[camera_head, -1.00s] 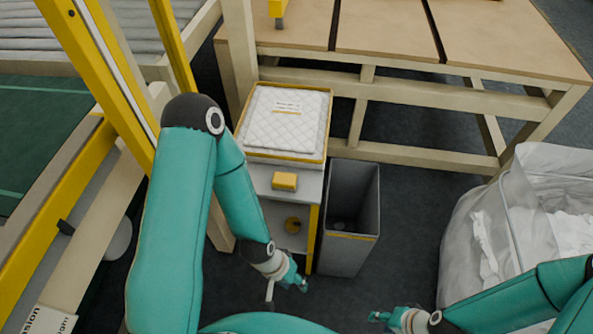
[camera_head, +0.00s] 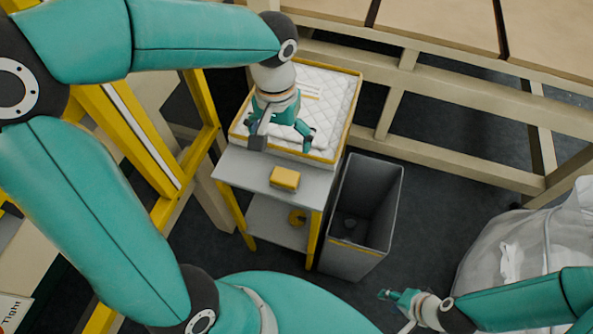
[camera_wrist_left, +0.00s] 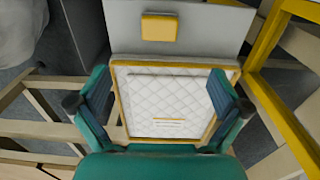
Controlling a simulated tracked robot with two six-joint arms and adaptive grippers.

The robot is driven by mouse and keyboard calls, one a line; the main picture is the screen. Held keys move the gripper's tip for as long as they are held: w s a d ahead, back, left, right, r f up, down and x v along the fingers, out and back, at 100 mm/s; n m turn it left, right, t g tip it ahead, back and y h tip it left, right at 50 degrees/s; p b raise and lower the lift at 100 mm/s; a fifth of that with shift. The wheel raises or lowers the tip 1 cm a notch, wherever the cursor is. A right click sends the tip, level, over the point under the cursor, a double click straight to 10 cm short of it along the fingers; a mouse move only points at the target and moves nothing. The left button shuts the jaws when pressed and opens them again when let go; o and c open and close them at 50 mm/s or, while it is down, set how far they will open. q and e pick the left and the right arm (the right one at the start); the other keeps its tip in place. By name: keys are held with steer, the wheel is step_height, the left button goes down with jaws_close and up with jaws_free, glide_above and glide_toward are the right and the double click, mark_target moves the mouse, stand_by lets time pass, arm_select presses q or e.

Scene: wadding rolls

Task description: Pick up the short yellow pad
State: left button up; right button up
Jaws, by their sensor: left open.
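The short yellow pad (camera_head: 284,179) lies on the grey top of a small stand (camera_head: 240,172), in front of a yellow-edged tray. It also shows in the left wrist view (camera_wrist_left: 159,27), near the top of the picture. My left gripper (camera_head: 281,144) is open and empty above the tray's near part, behind the pad and apart from it. In the left wrist view its two fingers (camera_wrist_left: 158,97) stand wide apart over the quilted white pad. My right gripper (camera_head: 384,294) is low at the right, far from the yellow pad; its fingers are too small to read.
The tray (camera_head: 346,124) holds a white quilted pad (camera_head: 330,92) with a label. A grey bin (camera_head: 365,205) stands right of the stand. A clear bag (camera_head: 520,240) is at the right, and a wooden table frame (camera_head: 450,85) is behind.

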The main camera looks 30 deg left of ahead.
arm_select(q)
steer(key=b, duration=0.1)
glide_above(285, 176)
step_height(285, 176, down, 10)
steer(key=shift+s, duration=0.15)
steer(key=shift+w+f+b, duration=0.2)
steer(key=shift+f+b, duration=0.1)
steer(key=shift+f, duration=2.8)
steer(key=c, duration=1.2)
